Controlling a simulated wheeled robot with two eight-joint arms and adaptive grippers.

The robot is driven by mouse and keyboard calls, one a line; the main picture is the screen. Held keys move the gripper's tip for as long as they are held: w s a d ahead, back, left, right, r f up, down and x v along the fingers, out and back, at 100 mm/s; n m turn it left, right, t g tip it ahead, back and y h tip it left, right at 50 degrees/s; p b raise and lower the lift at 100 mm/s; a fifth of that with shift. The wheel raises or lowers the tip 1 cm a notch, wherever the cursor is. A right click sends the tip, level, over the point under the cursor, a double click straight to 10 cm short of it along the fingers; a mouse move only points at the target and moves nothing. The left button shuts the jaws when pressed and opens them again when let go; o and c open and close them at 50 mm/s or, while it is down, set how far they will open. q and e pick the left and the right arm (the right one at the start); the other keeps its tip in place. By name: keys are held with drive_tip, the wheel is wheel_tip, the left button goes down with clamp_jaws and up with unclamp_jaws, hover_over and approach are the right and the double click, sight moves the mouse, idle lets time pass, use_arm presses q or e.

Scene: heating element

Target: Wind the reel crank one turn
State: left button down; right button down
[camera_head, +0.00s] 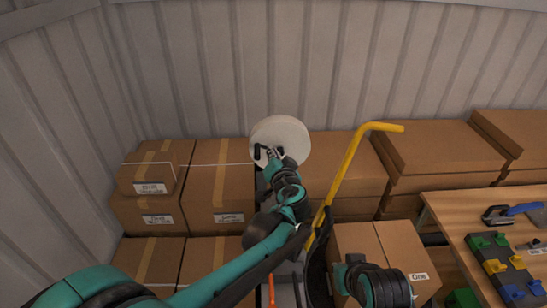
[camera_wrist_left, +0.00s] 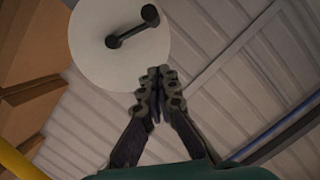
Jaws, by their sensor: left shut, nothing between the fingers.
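The reel shows as a white round disc (camera_head: 288,132) against the back wall. Its dark crank (camera_head: 258,152) sits on the front face, partly crowded by my gripper in the head view. In the left wrist view the disc (camera_wrist_left: 95,65) is at the top left, and the crank (camera_wrist_left: 130,28) runs from its hub up and right to a knob. My left gripper (camera_head: 271,154) is at the reel's lower front. Its fingers (camera_wrist_left: 158,72) are shut together and empty, below the crank and apart from it in the wrist view.
Cardboard boxes (camera_head: 220,190) are stacked along the wall on both sides. A bent yellow bar (camera_head: 347,162) rises close to the right of my left arm. A wooden table (camera_head: 450,205) with tools and coloured blocks stands at the right.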

sight(259, 149)
use_arm(q)
drive_tip(key=w+a+f, duration=0.3)
drive_tip(key=w+f, duration=0.1)
drive_tip(key=w, duration=0.1)
drive_tip(key=shift+f+p, duration=0.15)
drive_tip(key=shift+p, duration=0.15)
drive_tip(key=shift+a, duration=0.1)
drive_tip(key=shift+a+f+n+b, duration=0.1)
drive_tip(key=shift+f+n+b, duration=0.1)
drive_tip(key=shift+n+b, duration=0.1)
drive_tip(key=shift+a+f, duration=0.1)
